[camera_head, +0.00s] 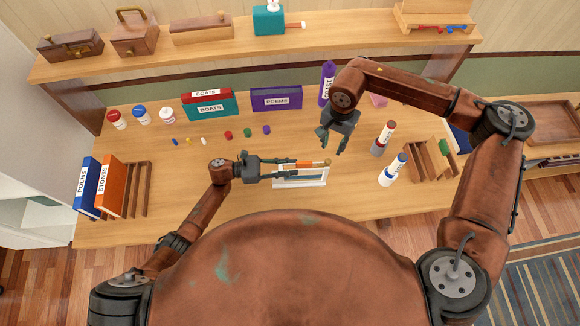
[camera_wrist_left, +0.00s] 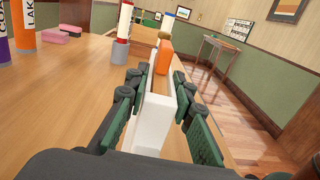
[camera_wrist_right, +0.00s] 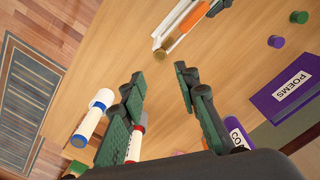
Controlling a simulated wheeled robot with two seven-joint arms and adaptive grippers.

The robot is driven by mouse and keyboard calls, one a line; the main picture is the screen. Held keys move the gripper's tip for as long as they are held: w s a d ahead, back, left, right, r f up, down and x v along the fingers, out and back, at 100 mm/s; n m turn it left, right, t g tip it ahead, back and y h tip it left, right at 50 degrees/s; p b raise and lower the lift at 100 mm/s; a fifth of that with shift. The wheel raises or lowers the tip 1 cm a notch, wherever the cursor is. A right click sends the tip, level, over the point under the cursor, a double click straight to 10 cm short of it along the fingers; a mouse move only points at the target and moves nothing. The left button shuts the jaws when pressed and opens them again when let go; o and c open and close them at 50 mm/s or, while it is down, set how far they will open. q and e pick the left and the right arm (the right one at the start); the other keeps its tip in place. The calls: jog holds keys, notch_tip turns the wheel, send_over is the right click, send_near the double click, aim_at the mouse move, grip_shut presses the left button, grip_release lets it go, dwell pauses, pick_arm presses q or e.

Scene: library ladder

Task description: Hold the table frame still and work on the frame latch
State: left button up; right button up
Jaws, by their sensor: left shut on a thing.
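My right gripper (camera_head: 331,143) is open and empty above the table, behind and right of the knob. The right wrist view shows the knob (camera_wrist_right: 160,53) beyond its fingertips.
A red-topped cylinder (camera_head: 383,138) and a blue-topped cylinder (camera_head: 392,170) stand to the right, near a wooden rack (camera_head: 432,160). A purple bottle (camera_head: 327,83) stands behind my right gripper. Small coloured pegs (camera_head: 248,132) lie behind my left gripper. Books (camera_head: 110,187) stand at the left.

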aim_at(328, 161)
jog(key=shift+o, duration=1)
notch_tip(328, 161, down, 10)
jog(key=m, duration=2)
jog(key=shift+r+m, duration=0.1)
jog(key=shift+m, duration=0.3)
grip_shut()
